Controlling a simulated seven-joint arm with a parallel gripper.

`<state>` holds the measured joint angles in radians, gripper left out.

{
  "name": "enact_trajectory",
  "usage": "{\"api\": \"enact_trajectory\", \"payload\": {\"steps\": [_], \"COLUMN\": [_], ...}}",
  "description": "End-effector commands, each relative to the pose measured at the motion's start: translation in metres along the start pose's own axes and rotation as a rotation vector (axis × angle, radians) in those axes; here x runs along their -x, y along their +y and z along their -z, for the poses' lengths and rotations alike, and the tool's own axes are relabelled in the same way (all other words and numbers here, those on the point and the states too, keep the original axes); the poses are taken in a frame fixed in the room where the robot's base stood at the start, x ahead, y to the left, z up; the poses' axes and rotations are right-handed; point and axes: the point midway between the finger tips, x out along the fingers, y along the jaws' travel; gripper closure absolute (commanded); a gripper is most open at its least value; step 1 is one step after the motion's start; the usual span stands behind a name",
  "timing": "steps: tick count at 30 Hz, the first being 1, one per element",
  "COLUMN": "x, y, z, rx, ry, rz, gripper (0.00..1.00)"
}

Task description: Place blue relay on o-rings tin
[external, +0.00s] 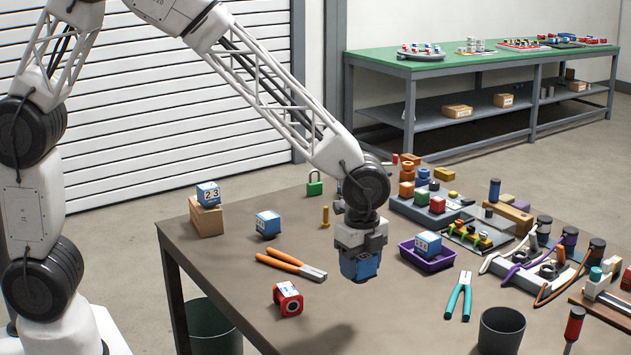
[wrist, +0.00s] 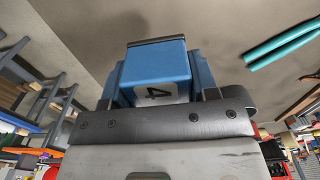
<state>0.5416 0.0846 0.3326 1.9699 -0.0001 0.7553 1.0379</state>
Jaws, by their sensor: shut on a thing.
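My gripper (external: 361,250) hangs over the middle of the table, pointing down, shut on a blue block (external: 360,266). In the wrist view the held blue block (wrist: 155,70) has a white face with a dark numeral. Other blue-and-white blocks stand on a small wooden box (external: 206,219), on the table (external: 268,223) and in a purple tray (external: 428,260). The tray is right of my gripper. No label reading o-rings is legible, so I cannot tell which container is the tin.
Orange-handled pliers (external: 291,264) and a red block (external: 288,298) lie left of my gripper. Teal-handled pliers (external: 459,296) and a dark cup (external: 501,330) are to the right. Crowded parts trays (external: 436,205) fill the right side. The front middle of the table is clear.

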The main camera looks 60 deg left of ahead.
Motion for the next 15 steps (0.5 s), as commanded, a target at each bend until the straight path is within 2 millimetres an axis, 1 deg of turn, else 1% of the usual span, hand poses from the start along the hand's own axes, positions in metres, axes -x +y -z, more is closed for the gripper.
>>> {"api": "enact_trajectory", "payload": {"steps": [8,15], "x": [0.001,0.002], "y": [-0.036,-0.067], "z": [-0.045,-0.093], "rx": [0.006,0.007], "ry": [0.0,0.001], "rz": [0.0,0.002], "gripper": [0.73,0.73]}}
